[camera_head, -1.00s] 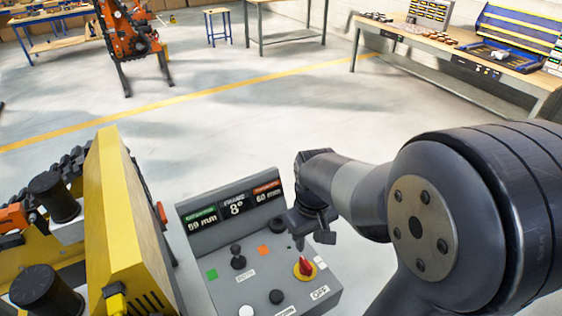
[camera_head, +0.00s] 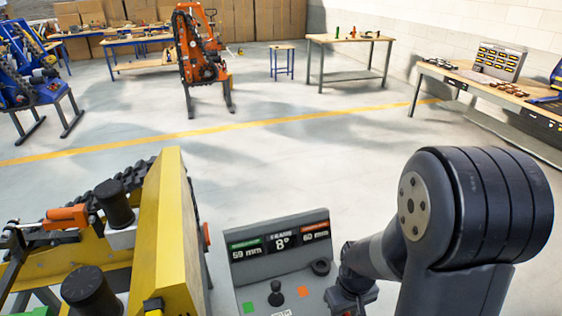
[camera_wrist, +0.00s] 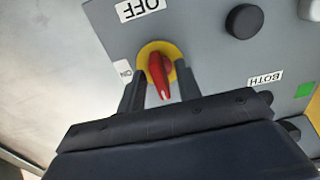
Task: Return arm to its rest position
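The red rotary knob (camera_wrist: 158,75) sits on a yellow round base in the wrist view, with an OFF label above it and an ON label to its left. My gripper (camera_wrist: 160,80) is open, with one dark finger on each side of the knob and gaps between. I cannot tell how far above the panel the fingertips are. The grey control panel (camera_head: 240,268) stands at the bottom middle of the head view, where its lower part, the knob and my fingertips are cut off or hidden. My arm reaches down to it from the right.
A yellow tracked carrier (camera_head: 172,225) stands close left of the panel. An orange machine (camera_head: 205,62), a blue machine (camera_head: 30,75), a wooden-topped table (camera_head: 345,38) and a right-hand workbench (camera_head: 490,85) stand farther off. The floor beyond the panel is clear.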

